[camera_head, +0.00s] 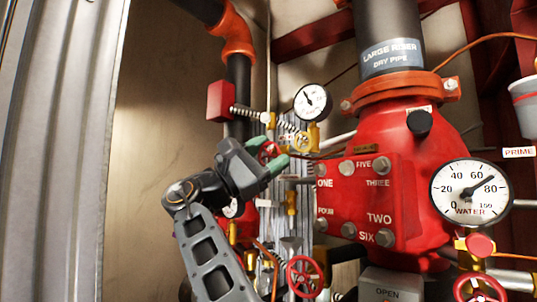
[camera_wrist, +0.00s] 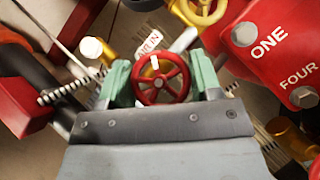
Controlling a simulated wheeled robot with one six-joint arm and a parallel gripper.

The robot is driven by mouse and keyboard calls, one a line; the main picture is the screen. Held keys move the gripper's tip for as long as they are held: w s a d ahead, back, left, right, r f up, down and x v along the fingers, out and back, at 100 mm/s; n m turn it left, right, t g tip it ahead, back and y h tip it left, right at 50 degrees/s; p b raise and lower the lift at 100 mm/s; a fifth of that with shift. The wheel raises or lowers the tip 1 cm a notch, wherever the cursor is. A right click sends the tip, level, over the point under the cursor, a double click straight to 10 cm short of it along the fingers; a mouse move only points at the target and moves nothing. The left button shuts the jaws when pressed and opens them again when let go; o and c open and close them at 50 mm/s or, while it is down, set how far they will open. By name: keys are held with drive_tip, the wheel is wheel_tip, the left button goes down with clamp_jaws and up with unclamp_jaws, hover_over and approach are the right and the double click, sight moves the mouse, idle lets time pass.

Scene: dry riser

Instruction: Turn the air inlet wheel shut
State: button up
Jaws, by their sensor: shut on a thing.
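A small red spoked wheel (camera_wrist: 174,91) sits between the two green fingertips of my gripper (camera_wrist: 160,80) in the wrist view. The fingers are closed on its rim from the left and right. A white mark shows near the wheel's top. A partly hidden white tag (camera_wrist: 149,41) stands just behind it; its lettering is too small to read surely. In the head view, my gripper (camera_head: 268,155) reaches up from the lower left, and part of the red wheel (camera_head: 266,149) shows between its green tips. The gripper hides the rest of the wheel.
A yellow wheel (camera_head: 303,141) and a white-faced gauge (camera_head: 313,102) are close by on the right. The red valve body (camera_head: 358,200) with numbered bolts is further right. A red box (camera_head: 220,101) is upper left. Another red wheel (camera_head: 304,276) is below. A corrugated metal wall (camera_head: 60,150) bounds the left.

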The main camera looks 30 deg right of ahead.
drive_tip(key=shift+m+g+y, duration=0.6)
drive_tip(key=shift+m+g, duration=0.2)
drive_tip(key=shift+m, duration=0.3)
drive_tip(key=o, duration=0.9)
drive_tip(key=shift+b+v, duration=0.55)
drive_tip(key=shift+v, duration=3.25)
drive_tip(key=shift+f, duration=0.1)
